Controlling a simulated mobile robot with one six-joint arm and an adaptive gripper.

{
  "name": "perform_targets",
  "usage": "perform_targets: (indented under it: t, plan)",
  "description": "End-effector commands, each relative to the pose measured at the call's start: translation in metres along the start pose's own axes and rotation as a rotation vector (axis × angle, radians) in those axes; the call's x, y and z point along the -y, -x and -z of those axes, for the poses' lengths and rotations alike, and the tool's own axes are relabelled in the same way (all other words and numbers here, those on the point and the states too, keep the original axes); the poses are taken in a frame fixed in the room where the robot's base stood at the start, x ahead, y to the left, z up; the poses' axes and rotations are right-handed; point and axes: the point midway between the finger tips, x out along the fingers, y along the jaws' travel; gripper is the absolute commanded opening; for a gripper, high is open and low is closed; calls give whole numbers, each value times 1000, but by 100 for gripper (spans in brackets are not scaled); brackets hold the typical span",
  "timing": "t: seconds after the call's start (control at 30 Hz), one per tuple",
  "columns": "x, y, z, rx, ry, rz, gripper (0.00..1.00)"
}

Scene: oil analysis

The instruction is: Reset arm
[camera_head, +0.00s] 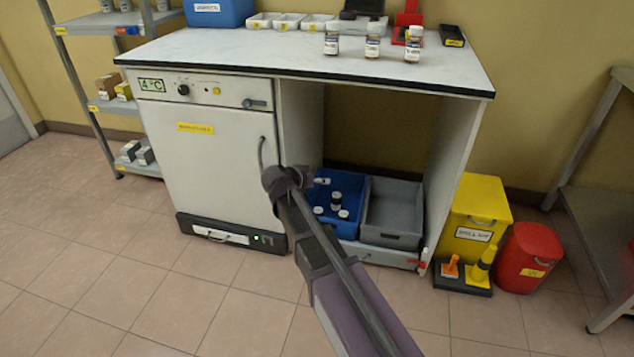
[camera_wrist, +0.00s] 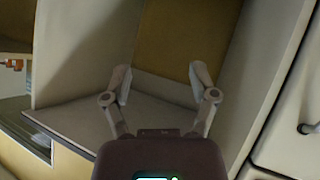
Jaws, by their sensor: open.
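My arm reaches in from the bottom of the head view and ends in front of the bench, beside the right edge of the white fridge door (camera_head: 215,155). The fingers cannot be made out there. In the wrist view my gripper (camera_wrist: 161,82) is open, its two fingers spread wide with nothing between them. Behind the fingers are a grey panel (camera_wrist: 135,118) and a tan surface (camera_wrist: 175,50). A pale door with a dark handle (camera_wrist: 308,128) shows at the right edge of the wrist view.
The white bench top (camera_head: 250,50) carries several small bottles and trays. Under it stand a blue crate (camera_head: 352,235) with bottles and a grey crate (camera_head: 395,208). A yellow bin (camera_head: 478,215) and a red bin (camera_head: 528,255) stand right. Floor is clear at front left.

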Motion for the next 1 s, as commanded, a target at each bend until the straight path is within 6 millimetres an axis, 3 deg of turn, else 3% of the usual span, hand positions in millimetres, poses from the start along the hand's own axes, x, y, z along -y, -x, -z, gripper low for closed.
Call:
perform_targets:
  t: [0.5, 0.63, 0.77, 1.0]
  plan:
    - [-1, 0, 0, 2, 1, -1, 76]
    - [-10, -4, -4, 26, 9, -5, 76]
    - [-31, -10, -16, 94, 31, -8, 76]
    - [-97, -23, -61, 333, 116, 25, 76]
